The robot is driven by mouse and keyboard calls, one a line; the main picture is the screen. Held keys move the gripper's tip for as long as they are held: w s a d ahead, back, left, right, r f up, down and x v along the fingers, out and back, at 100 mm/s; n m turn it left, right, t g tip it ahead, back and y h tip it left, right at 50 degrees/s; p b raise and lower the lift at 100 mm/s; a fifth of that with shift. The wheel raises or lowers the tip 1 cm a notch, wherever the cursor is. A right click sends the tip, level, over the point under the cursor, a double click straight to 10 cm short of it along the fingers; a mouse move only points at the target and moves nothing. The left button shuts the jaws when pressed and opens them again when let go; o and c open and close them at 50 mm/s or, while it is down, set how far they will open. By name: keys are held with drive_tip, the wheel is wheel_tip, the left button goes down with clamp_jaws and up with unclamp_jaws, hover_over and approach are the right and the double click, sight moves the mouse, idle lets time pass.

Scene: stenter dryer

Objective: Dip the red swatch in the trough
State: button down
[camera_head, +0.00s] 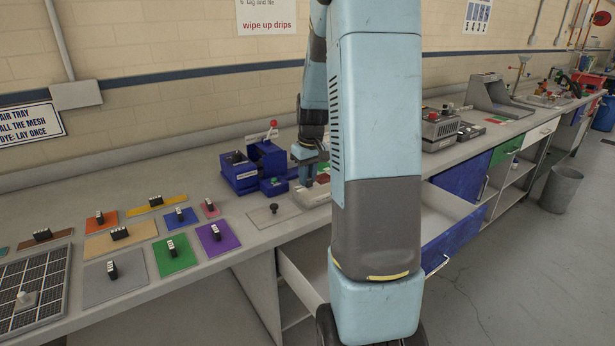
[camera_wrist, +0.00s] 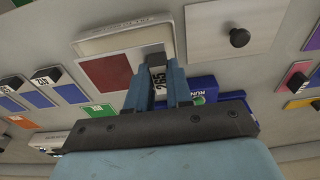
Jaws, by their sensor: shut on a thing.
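The red swatch (camera_wrist: 105,73) shows as a dark red rectangle in the wrist view, partly hidden by my gripper. Its black handle with a white label reading 265 (camera_wrist: 158,78) stands between my fingers. My gripper (camera_wrist: 157,88) is shut on that handle. In the head view my gripper (camera_head: 307,158) is over the trough (camera_head: 312,196), which my arm partly hides.
A flat plate with a black knob (camera_head: 273,213) lies left of the trough. A blue machine with a red-knobbed lever (camera_head: 258,165) stands behind. Several coloured swatches with black handles and a mesh tray (camera_head: 35,290) lie at left. An open drawer (camera_head: 303,275) juts out below.

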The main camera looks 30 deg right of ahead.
drive_tip(key=shift+r, duration=0.1)
drive_tip(key=shift+r, duration=1.45)
